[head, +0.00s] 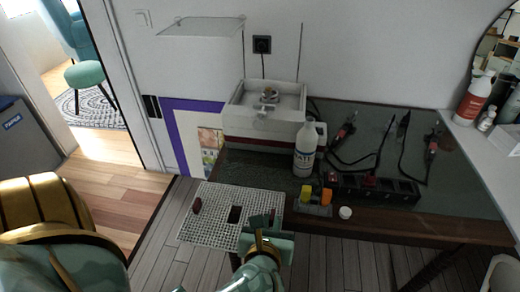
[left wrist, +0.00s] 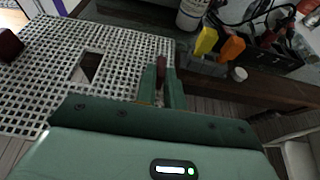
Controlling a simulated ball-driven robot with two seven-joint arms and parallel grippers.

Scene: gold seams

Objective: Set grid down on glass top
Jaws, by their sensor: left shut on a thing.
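The grid (head: 215,225) is a white mesh plate with a rectangular hole in its middle and a dark red grip at each side. It also fills the left of the left wrist view (left wrist: 45,75). My left gripper (head: 268,226) is shut on the grid's right-hand grip; its fingers (left wrist: 161,78) close around it in the left wrist view. The grid is held about level, in front of the table's left front corner, with plank floor below. The dark glass top (head: 365,135) lies beyond and to the right. My right gripper is not in view.
On the glass top are a white box-shaped machine (head: 264,110), a white bottle (head: 304,150), yellow and orange blocks (head: 316,194), a white cap (head: 345,212), a black rack (head: 375,187) and cabled tools (head: 345,132). Bare glass shows between the cables and at the right.

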